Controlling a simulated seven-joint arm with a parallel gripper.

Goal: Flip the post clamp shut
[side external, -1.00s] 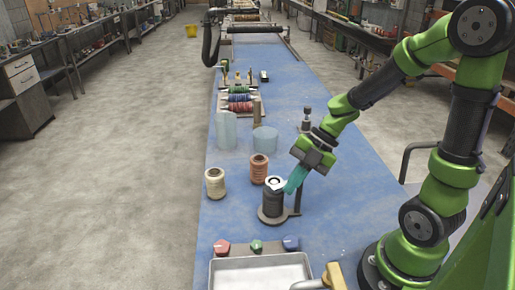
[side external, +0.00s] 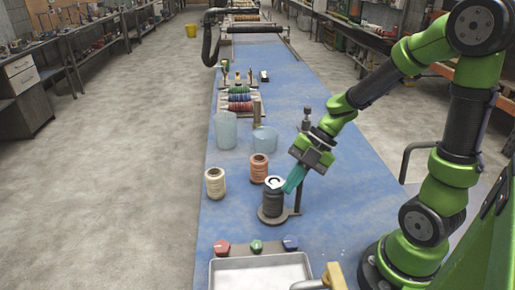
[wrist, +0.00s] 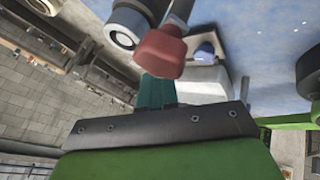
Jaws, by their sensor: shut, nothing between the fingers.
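A black cylinder (side external: 272,203) with a pale ring-shaped top stands on a round dark base, beside a thin upright post (side external: 299,195). My gripper (side external: 289,188) is at the right edge of the cylinder's top, its teal fingers shut and pointing down-left. In the wrist view the fingers (wrist: 155,90) reach up to a red grip (wrist: 160,54) on a grey metal bar, which looks like the clamp's lever. The red grip covers the fingertips, so contact cannot be told. The cylinder's pale ring (wrist: 120,33) shows just left of the grip.
A cream spool (side external: 215,183) and a brown spool (side external: 258,168) stand left of and behind the cylinder. Translucent tubes (side external: 226,130) are farther back. A pale tray (side external: 262,273) with red, green and blue knobs is in front. Blue table is clear between them.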

